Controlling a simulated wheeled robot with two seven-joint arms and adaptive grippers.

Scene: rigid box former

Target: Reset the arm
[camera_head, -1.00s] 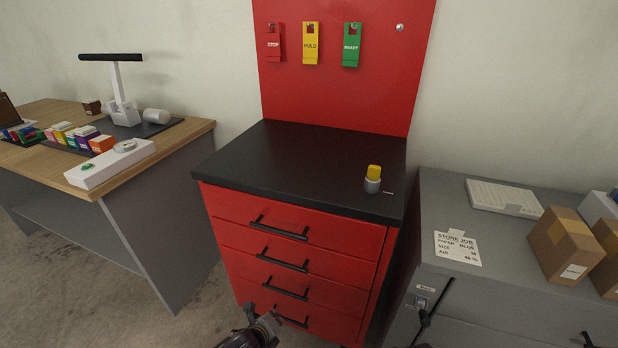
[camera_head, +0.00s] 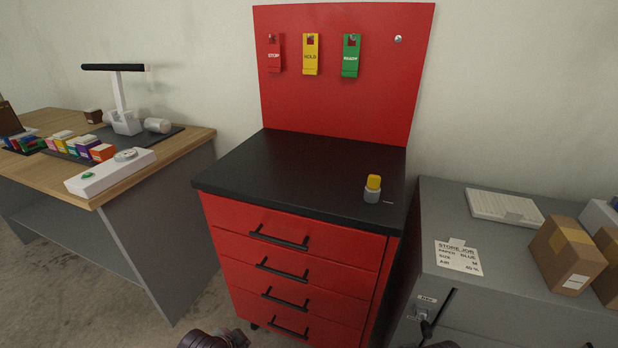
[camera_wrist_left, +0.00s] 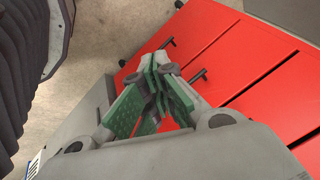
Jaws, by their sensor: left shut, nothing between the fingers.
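My left gripper (camera_wrist_left: 162,78) is shut and empty in the left wrist view, its green finger pads together. Behind it in that view is the red drawer front of the cabinet (camera_wrist_left: 250,65). In the head view, part of my left arm (camera_head: 212,340) shows at the bottom edge, in front of the lower drawers of the red cabinet (camera_head: 290,228); its fingers are out of that view. A dark piece of my own also shows at the bottom right of the head view. My right gripper is not visible.
A grey and yellow knob (camera_head: 373,188) stands on the cabinet's black top (camera_head: 290,175). Tags marked STOP, HOLD and READY hang on the red back panel (camera_head: 345,110). A wooden desk (camera_head: 185,145) stands left; a grey cabinet with boxes (camera_head: 567,255) stands right. Floor shows between desk and cabinet.

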